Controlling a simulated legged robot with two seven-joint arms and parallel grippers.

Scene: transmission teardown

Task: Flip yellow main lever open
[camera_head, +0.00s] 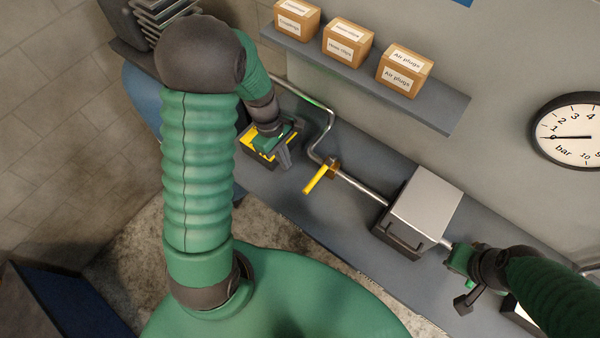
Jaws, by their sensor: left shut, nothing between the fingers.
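The yellow main lever (317,181) sits on a brass valve on the metal pipe, mid-bench. Its handle points away from the pipe, toward the lower left, across the pipe's line. My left gripper (284,158) is to the left of the lever, apart from it, shut and empty. It is over a yellow and dark object (252,147) that it partly hides. My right gripper (462,282) is at the lower right beside the metal box; its fingers are too small and dark to read.
A grey metal box (425,205) with a dark handle stands on the bench (292,200), with the pipe (362,188) running to it. A shelf (440,112) with cardboard boxes and a pressure gauge (575,132) are on the wall. The bench front below the lever is clear.

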